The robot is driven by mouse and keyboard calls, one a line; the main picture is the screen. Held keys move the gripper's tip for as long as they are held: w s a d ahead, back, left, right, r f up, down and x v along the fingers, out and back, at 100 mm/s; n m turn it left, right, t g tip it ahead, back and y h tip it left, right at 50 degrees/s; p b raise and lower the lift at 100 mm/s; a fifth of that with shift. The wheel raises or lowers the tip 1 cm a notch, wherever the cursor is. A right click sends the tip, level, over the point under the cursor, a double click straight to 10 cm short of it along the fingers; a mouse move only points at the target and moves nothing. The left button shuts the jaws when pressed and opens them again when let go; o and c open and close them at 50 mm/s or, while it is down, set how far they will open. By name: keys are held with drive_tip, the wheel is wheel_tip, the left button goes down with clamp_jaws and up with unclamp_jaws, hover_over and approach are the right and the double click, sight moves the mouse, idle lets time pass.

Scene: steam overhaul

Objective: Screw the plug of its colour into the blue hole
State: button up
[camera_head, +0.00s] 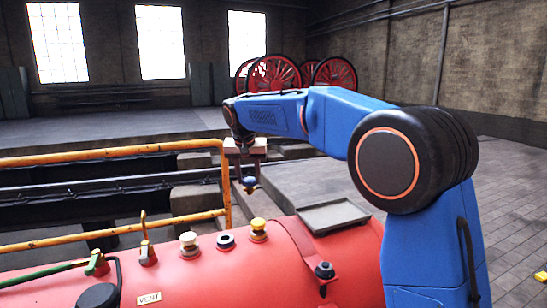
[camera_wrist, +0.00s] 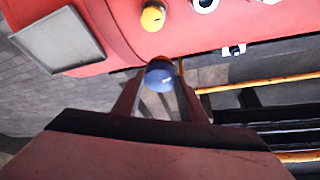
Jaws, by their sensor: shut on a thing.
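My gripper (camera_head: 248,176) is shut on a blue plug (camera_head: 250,185) and holds it in the air beyond the red boiler. In the wrist view the blue plug (camera_wrist: 159,75) sits between the fingertips. The blue hole (camera_head: 226,241) is a ringed opening with a dark middle on top of the boiler, between a cream fitting and a yellow one. It also shows at the top edge of the wrist view (camera_wrist: 204,4), partly cut off. The plug is well apart from the hole.
The cream fitting (camera_head: 189,244), yellow fitting (camera_head: 258,230) and a red-based lever (camera_head: 148,254) stand on the boiler (camera_head: 200,277). A grey tray (camera_head: 333,217) lies to the right. A yellow railing (camera_head: 110,154) runs at the left. A small yellow object (camera_head: 541,277) lies on the floor.

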drive_tip(key=s+a+f+n, duration=0.1)
drive_tip(key=s+a+f, duration=0.6)
drive_tip(key=f, duration=0.4)
drive_tip(key=shift+s+a+f+n+y, duration=0.15)
drive_tip(key=shift+a+f+n+y, duration=0.25)
drive_tip(key=shift+a, duration=0.4)
drive_tip(key=shift+f, duration=1.25)
idle(2.1)
drive_tip(key=o, duration=1.2)
drive_tip(key=shift+c, duration=0.7)
drive_tip(key=n+y, duration=0.1)
drive_tip(key=n, duration=0.2)
drive_tip(key=n+y, duration=0.1)
drive_tip(key=n, duration=0.2)
drive_tip(key=shift+g, duration=0.4)
drive_tip(key=shift+n+g+y, duration=0.45)
drive_tip(key=shift+n+g, duration=0.05)
drive_tip(key=shift+n, duration=1.15)
drive_tip(key=shift+n+g+y, duration=0.45)
drive_tip(key=shift+n+g, duration=0.05)
drive_tip(key=shift+n, duration=1.15)
